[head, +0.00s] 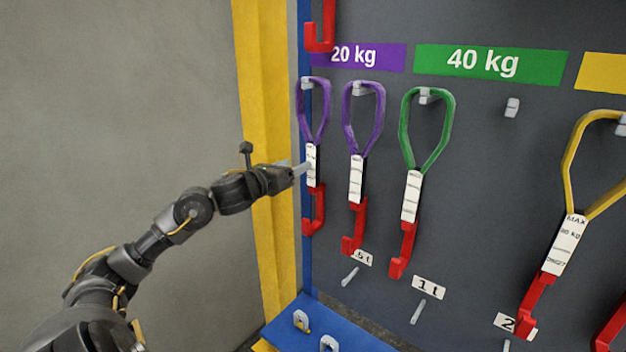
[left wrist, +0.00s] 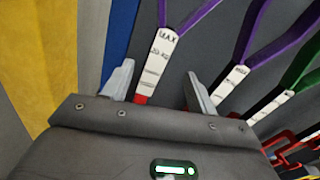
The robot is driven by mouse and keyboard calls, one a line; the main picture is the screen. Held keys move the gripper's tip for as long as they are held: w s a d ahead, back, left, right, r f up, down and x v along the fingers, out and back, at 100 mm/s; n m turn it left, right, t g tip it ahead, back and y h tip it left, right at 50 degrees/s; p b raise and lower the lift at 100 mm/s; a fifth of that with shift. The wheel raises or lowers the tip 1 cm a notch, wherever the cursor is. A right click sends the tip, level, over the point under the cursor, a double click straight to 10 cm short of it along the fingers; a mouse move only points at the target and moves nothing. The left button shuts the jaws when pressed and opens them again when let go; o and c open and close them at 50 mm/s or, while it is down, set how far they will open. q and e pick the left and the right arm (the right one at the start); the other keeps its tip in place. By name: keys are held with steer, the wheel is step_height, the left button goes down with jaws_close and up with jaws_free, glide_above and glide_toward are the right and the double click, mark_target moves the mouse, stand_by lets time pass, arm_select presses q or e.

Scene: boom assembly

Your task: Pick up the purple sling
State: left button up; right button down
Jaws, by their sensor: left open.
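Two purple slings hang from hooks under the purple "20 kg" label (head: 358,57). The left purple sling (head: 314,112) has a white tag and a red hook at its lower end. The second purple sling (head: 363,120) hangs just to its right. My left gripper (head: 304,168) is open at the white tag of the left sling. In the left wrist view, that sling's white tag (left wrist: 157,68) shows between the two open fingers of my left gripper (left wrist: 160,88). Whether the fingers touch it cannot be told. My right gripper is not in view.
A green sling (head: 427,130) and a yellow sling (head: 592,165) hang farther right on the grey board. A yellow post (head: 268,90) and a blue edge stand left of the slings. A blue ledge (head: 322,325) with metal shackles lies below.

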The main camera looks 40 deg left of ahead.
mark_target(311, 153)
arm_select(q)
steer(key=w+m+p, duration=0.1)
steer(key=w, duration=0.2)
steer(key=w+m+p, duration=0.1)
steer(key=w, duration=0.1)
steer(key=shift+w+d, duration=0.1)
steer(key=shift+w, duration=0.3)
steer(key=shift+w+r+p, duration=0.15)
steer(key=shift+r+p, duration=0.05)
steer(key=shift+p, duration=0.4)
steer(key=shift+w+a+r+p, duration=0.15)
steer(key=shift+w+r+p, duration=0.05)
steer(key=shift+w+p, duration=0.4)
steer(key=shift+w+a+r+p, duration=0.1)
steer(key=shift+w+r+p, duration=0.1)
steer(key=shift+w+p, duration=0.3)
steer(key=w, duration=0.2)
steer(key=shift+w+f+p, duration=0.3)
steer(key=shift+w+f, duration=0.05)
steer(key=shift+s, duration=0.1)
steer(key=shift+c, duration=0.6)
jaws_close()
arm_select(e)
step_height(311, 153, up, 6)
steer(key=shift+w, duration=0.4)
